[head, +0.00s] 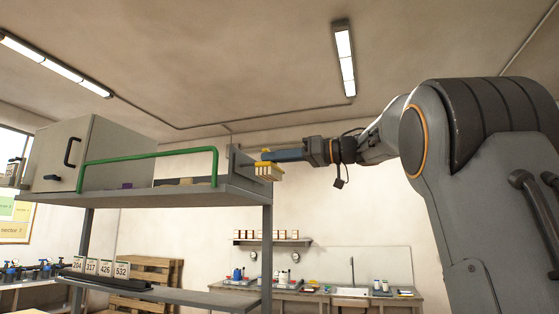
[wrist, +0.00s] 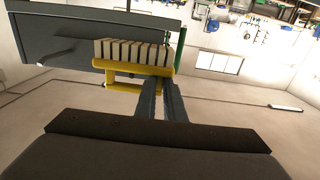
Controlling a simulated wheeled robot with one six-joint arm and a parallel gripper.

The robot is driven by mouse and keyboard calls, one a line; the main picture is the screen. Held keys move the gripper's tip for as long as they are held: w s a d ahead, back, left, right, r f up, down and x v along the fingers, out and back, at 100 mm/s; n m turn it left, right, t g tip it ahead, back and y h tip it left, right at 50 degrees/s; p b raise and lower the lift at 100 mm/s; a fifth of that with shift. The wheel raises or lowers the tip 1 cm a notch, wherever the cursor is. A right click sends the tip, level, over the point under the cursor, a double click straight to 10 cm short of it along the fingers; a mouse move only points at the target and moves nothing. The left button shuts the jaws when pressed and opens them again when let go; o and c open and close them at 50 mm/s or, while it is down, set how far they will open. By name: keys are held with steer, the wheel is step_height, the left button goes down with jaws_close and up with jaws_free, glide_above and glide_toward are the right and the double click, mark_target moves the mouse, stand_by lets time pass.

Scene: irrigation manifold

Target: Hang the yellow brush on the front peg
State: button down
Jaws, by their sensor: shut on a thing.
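The yellow brush (head: 268,171) is in my gripper (head: 276,155), at the right end of the upper shelf, with its pale bristles hanging down in the head view. In the wrist view the brush (wrist: 118,67) lies across the tips of my gripper (wrist: 158,80), with a row of pale bristle tufts on its far side. The two fingers are close together and shut on its yellow body. I cannot make out the front peg in either view. The brush is very close to the shelf end, and I cannot tell whether it touches anything there.
The upper shelf (head: 200,190) has a green rail (head: 150,154) along its front and a grey cabinet (head: 78,155) at its left. A grey upright plate (head: 238,166) stands at its right end. Number cards (head: 105,267) stand on the lower shelf.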

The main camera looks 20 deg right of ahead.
steer(key=shift+b+x, duration=0.9)
steer(key=shift+x, duration=0.8)
steer(key=shift+w+a+f+p, duration=0.2)
steer(key=shift+a+p, duration=0.1)
steer(key=shift+p, duration=0.2)
steer(key=shift+a+f+p, duration=0.1)
steer(key=shift+p, duration=0.2)
steer(key=shift+w+f, duration=0.1)
steer(key=shift+f, duration=0.05)
steer(key=c, duration=1.8)
jaws_free()
steer(key=shift+o, duration=0.2)
